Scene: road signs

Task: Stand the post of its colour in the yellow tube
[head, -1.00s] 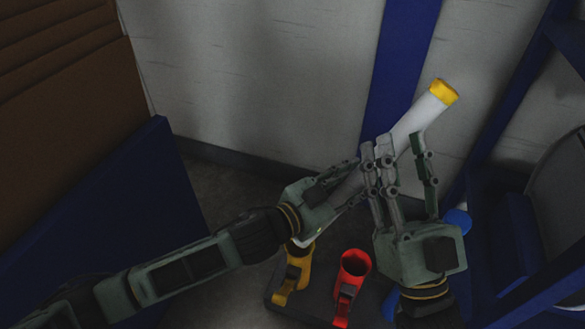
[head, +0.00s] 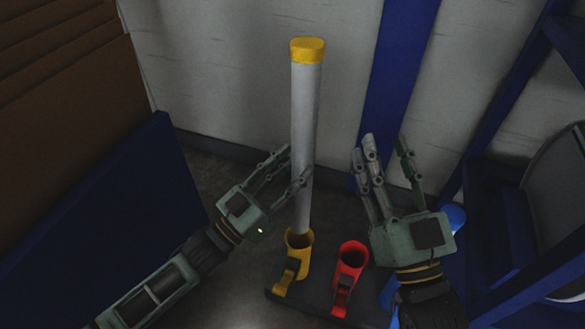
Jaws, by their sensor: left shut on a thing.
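A pale grey post (head: 304,130) with a yellow cap (head: 307,50) stands nearly upright in the head view. Its lower end meets the mouth of the yellow tube (head: 299,262); how deep it sits inside cannot be told. My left gripper (head: 294,166) is shut on the post, around its middle to lower part. My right gripper (head: 385,150) is open and empty, to the right of the post and apart from it.
A red tube (head: 351,268) stands right of the yellow tube on a dark base (head: 318,308). A blue part (head: 388,301) shows beside my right wrist, mostly hidden. A blue round thing (head: 456,216) is further right. Blue panels flank both sides.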

